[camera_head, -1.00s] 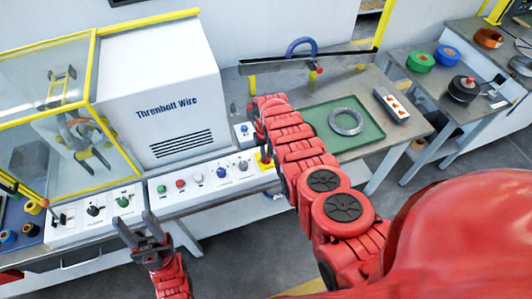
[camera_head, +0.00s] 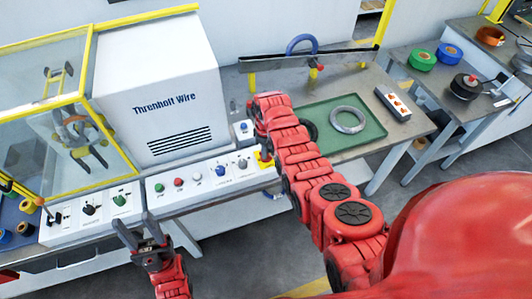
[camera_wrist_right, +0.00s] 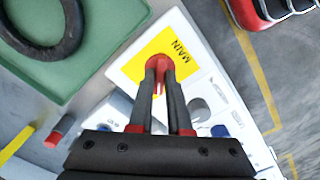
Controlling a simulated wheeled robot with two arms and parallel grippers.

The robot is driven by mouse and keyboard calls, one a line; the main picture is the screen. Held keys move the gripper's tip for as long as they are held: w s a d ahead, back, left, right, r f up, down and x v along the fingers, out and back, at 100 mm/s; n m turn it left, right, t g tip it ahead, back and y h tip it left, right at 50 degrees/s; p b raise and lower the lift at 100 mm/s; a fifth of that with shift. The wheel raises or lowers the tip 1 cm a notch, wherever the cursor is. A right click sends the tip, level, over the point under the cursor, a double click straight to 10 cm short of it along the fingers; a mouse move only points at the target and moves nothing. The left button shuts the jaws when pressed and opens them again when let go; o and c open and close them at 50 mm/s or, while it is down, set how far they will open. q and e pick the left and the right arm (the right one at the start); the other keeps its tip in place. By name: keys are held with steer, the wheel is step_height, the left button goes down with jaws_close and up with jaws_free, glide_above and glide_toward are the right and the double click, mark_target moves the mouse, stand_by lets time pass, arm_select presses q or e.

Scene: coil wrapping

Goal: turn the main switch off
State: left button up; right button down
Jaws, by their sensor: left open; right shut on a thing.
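The main switch is a red knob (camera_wrist_right: 160,64) on a yellow plate (camera_wrist_right: 143,66) marked MAIN, at the right end of the white control panel. In the right wrist view my right gripper (camera_wrist_right: 161,72) has both dark fingers closed on the red knob. In the head view my right arm partly hides the switch and the yellow plate (camera_head: 267,164). How far the knob is turned is hard to tell. My left gripper (camera_head: 137,231) is open and empty, in front of the control panel and apart from it.
A green tray (camera_head: 364,138) with a wire coil (camera_head: 347,119) lies right of my right arm.

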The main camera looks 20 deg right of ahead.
steer(key=n+b, duration=0.1)
steer(key=n, duration=0.1)
steer(key=n+b, duration=0.2)
steer(key=n, duration=0.1)
steer(key=shift+f+n+b, duration=0.2)
steer(key=shift+n+b, duration=0.1)
steer(key=shift+r+n+b, duration=0.15)
steer(key=shift+n+b, duration=0.95)
steer(key=shift+n, duration=0.7)
steer(key=c, duration=0.9)
jaws_free()
steer(key=shift+o, duration=0.2)
